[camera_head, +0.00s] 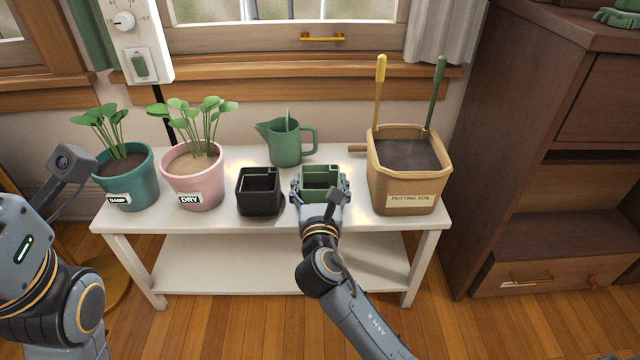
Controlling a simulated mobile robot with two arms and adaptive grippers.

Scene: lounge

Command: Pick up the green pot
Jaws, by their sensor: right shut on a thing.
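The green pot (321,176) is a small square pot on the white table, right of a black square pot (258,190). My right gripper (321,188) is at the front of the green pot, with fingers on its left and right sides, shut on it. The gripper hides the pot's lower front, so I cannot tell whether its base touches the table. My left arm is at the left edge of the view; its gripper fingers are not seen.
The white table (225,228) also holds a teal plant pot (128,180) labelled DAMP, a pink plant pot (192,178) labelled DRY, a green watering can (287,142) and a tan potting soil bin (407,172) with two tools. A brown cabinet (560,150) stands at right.

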